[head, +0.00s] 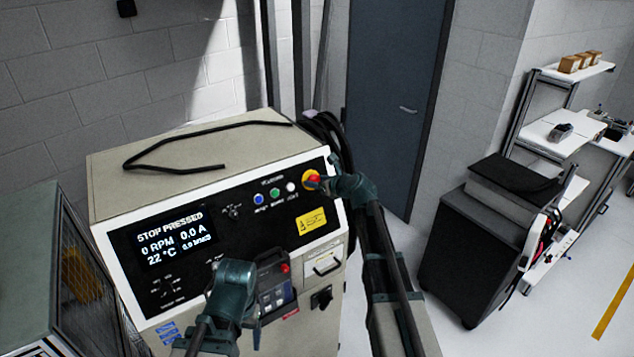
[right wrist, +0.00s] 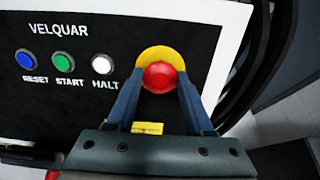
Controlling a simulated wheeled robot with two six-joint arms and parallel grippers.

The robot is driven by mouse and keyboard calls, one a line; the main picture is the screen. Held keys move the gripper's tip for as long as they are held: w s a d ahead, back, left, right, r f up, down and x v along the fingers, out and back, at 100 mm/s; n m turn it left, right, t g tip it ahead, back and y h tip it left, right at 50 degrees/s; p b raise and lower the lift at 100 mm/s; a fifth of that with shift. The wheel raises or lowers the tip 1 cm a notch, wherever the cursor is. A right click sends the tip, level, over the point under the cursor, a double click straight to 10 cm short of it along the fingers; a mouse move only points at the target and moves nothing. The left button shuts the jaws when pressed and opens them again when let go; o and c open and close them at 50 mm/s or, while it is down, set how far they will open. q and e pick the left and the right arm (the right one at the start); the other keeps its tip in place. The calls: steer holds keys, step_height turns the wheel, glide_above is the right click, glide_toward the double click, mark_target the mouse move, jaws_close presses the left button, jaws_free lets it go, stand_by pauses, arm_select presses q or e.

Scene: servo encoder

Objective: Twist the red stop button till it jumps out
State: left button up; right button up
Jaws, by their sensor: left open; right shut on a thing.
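The red stop button (head: 313,181) sits on a yellow surround at the right end of the black control panel (head: 221,233). In the right wrist view the red button (right wrist: 160,77) lies between the fingers of my right gripper (right wrist: 159,88), which is shut on it. In the head view my right gripper (head: 323,183) reaches it from the right and partly covers it. The panel screen (head: 175,240) reads STOP PRESSED, 0 RPM, 0.0 A and 22 °C. My left gripper (head: 262,268) is low in front of the cabinet; it is open, its fingers hard to make out.
Blue (right wrist: 25,60), green (right wrist: 62,60) and white (right wrist: 102,65) buttons, labelled RESET, START and HALT, sit left of the red one. A black cable (head: 175,168) lies on the cabinet top. A dark cart (head: 470,245) stands right, with clear floor before it.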

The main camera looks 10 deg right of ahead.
stand_by(0.3)
steer(key=m, duration=0.5)
steer(key=o, duration=1)
steer(key=shift+s, duration=0.1)
steer(key=p+v, duration=0.3)
steer(key=v, duration=0.4)
